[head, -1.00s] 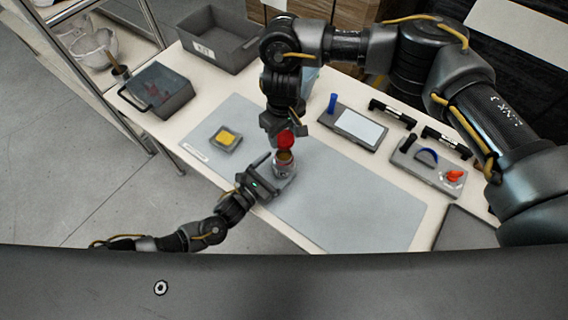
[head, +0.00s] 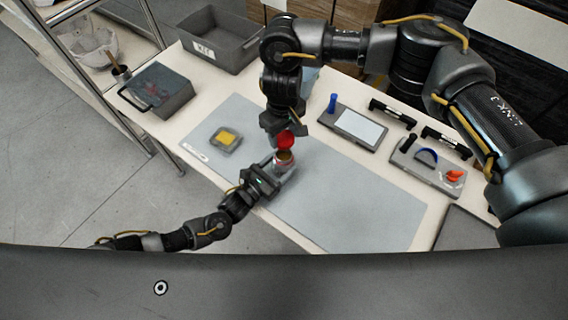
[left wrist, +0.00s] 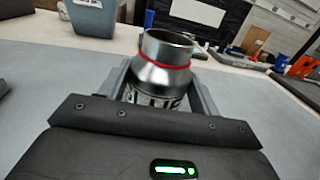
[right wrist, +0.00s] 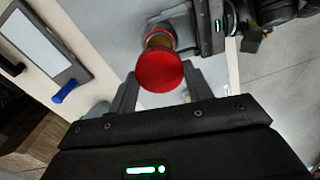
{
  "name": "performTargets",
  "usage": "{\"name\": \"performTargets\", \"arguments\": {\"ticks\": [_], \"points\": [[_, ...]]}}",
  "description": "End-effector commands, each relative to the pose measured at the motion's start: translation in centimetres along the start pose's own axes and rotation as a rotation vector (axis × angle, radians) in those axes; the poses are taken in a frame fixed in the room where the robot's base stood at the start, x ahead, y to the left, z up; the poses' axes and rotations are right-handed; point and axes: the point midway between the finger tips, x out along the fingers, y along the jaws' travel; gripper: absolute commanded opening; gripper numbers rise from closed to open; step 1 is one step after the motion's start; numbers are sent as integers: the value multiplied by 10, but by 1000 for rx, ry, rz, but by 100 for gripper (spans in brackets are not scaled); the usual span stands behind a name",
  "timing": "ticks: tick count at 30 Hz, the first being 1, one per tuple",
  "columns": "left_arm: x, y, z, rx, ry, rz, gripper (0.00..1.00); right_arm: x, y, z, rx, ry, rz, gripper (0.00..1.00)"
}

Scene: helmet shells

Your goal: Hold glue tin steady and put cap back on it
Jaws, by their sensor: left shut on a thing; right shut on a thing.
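The glue tin (head: 283,159) is a metal can with a narrowed neck, a red ring and an open mouth. It stands upright on the grey mat. In the left wrist view the tin (left wrist: 162,70) sits between the fingers of my left gripper (left wrist: 160,88), which is shut on its body. The red cap (head: 285,140) is held by my right gripper (head: 283,130) just above the tin's mouth. In the right wrist view the cap (right wrist: 160,71) hides part of the tin behind it. The cap looks apart from the tin.
A small tray with a yellow pad (head: 227,138) lies left on the mat (head: 350,200). A board with a blue-handled tool (head: 333,103) and a tray with orange pieces (head: 428,165) are at the right. The mat's right half is clear.

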Motion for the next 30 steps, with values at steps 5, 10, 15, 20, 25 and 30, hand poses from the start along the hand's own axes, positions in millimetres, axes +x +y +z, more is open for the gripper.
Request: {"name": "performTargets", "arguments": {"ticks": [5,10,15,20,25,30], "points": [[0,0,0,0,0,0,22,2,0,0,0,0,0,29],[0,0,0,0,0,0,22,20,-1,1,1,-3,-2,29],[0,0,0,0,0,0,22,44,0,2,2,-3,-1,29],[0,0,0,0,0,0,22,50,0,1,0,0,1,29],[0,0,0,0,0,0,22,50,0,1,0,0,0,29],[0,0,0,0,0,0,22,50,0,1,0,0,0,29]]}}
